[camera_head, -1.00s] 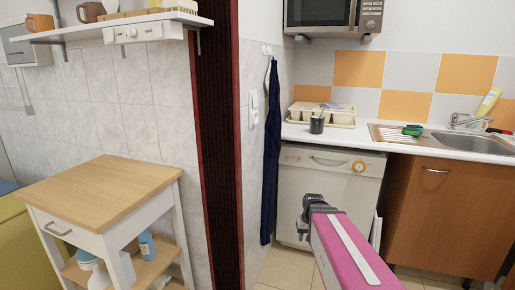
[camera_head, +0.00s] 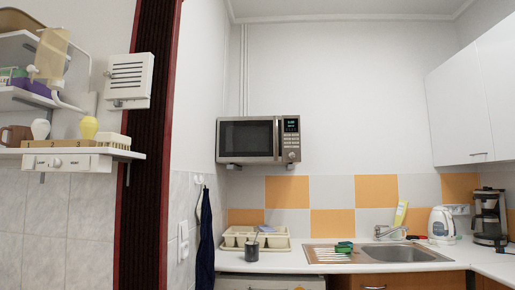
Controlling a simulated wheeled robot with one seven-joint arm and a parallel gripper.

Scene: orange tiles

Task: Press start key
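A silver microwave (camera_head: 247,140) with a dark door hangs on the white wall above the counter, left of the middle of the head view. Its control panel (camera_head: 291,141) is on its right side, with a lit green display at the top and rows of small keys below. The individual keys are too small to read, so I cannot tell which one is the start key. The microwave door looks shut. My gripper and arm are not in view.
The counter below holds a cream dish rack (camera_head: 236,237), a dark cup (camera_head: 252,251), a sink (camera_head: 392,253), a white kettle (camera_head: 441,224) and a coffee maker (camera_head: 489,216). White cupboards (camera_head: 476,100) hang at right. A laden shelf (camera_head: 85,152) juts from the left wall.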

